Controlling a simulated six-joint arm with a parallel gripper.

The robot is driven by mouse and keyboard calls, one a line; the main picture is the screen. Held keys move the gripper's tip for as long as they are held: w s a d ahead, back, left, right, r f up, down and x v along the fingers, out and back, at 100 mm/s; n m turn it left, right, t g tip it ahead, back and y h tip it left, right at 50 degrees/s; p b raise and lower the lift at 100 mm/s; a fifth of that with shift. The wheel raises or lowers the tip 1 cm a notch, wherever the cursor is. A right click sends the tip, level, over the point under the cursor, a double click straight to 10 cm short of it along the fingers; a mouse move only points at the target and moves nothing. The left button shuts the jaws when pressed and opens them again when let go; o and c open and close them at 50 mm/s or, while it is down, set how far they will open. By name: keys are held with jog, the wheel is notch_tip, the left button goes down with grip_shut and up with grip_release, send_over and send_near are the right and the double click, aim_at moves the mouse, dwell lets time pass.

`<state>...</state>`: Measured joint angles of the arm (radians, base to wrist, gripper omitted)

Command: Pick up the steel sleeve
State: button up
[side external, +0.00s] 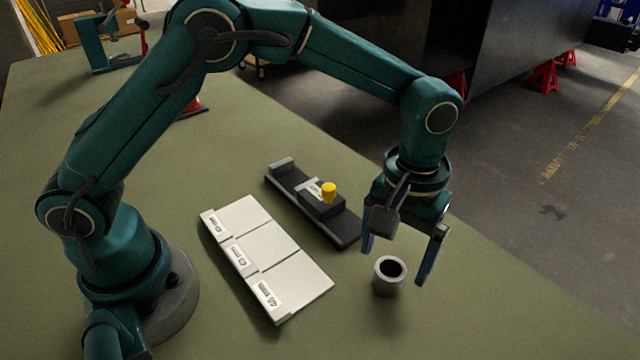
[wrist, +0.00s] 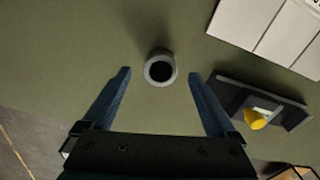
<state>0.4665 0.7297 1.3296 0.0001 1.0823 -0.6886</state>
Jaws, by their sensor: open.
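The steel sleeve (side external: 389,284) is a short grey hollow cylinder standing upright on the green table. In the wrist view the sleeve (wrist: 160,78) shows its dark bore, ahead of the fingertips and roughly centred between them. My gripper (side external: 394,266) is open and empty, with its blue fingers pointing down above the table near the sleeve. In the wrist view my gripper (wrist: 162,74) has its two fingers wide apart, and neither appears to touch the sleeve.
A dark fixture (side external: 345,226) with a yellow knob (side external: 329,192) lies left of the sleeve in the side view. A white three-panel labelled board (side external: 285,242) lies further left. The table (side external: 480,310) is clear to the right of the sleeve.

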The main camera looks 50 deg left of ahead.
aim_at(391, 268)
jog(key=shift+f, duration=1.95)
grip_shut()
